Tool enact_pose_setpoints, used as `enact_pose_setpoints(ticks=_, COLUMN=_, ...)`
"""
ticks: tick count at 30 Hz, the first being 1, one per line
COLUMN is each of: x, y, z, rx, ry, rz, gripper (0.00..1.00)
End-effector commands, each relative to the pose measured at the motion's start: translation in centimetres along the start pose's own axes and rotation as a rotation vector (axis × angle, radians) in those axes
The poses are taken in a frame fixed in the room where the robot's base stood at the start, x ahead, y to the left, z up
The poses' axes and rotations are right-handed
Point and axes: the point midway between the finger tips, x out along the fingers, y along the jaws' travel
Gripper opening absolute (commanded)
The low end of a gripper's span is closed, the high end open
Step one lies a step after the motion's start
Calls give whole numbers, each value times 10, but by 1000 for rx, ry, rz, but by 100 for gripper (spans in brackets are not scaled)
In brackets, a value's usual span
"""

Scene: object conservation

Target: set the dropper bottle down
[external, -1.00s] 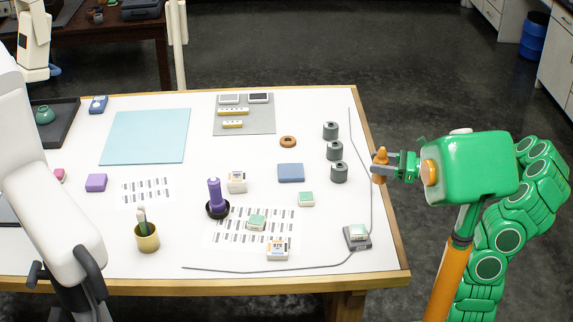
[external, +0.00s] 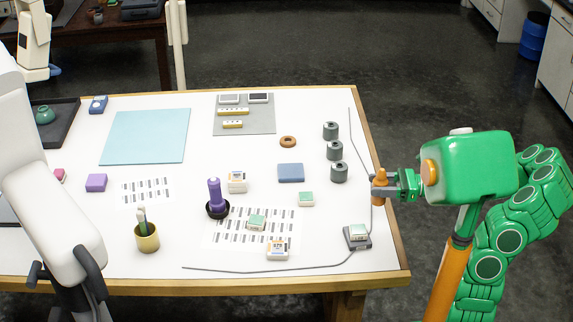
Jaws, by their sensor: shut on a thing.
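The dropper bottle (external: 379,194) is small and orange-brown with a narrower top. It is upright at the right edge of the white table (external: 330,240). My gripper (external: 388,186) reaches in from the right and is shut on the bottle. The fingers partly cover the bottle's side. The bottle's base looks at or very near the tabletop, but I cannot tell for sure whether it touches.
Several dark grey cylinders (external: 338,173) stand to the left of the bottle. A grey cable (external: 371,215) runs close by it along the right edge. A small dark stand with a pale block (external: 357,237) is nearer the front. A blue block (external: 290,173) lies farther left.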

Motion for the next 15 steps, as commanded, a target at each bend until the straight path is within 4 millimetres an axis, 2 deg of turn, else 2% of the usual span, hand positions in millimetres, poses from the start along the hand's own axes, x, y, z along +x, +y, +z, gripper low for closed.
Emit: enact_pose_setpoints(ticks=15, x=25, y=-49, z=-25, rx=1, ry=0, rz=-2, gripper=20)
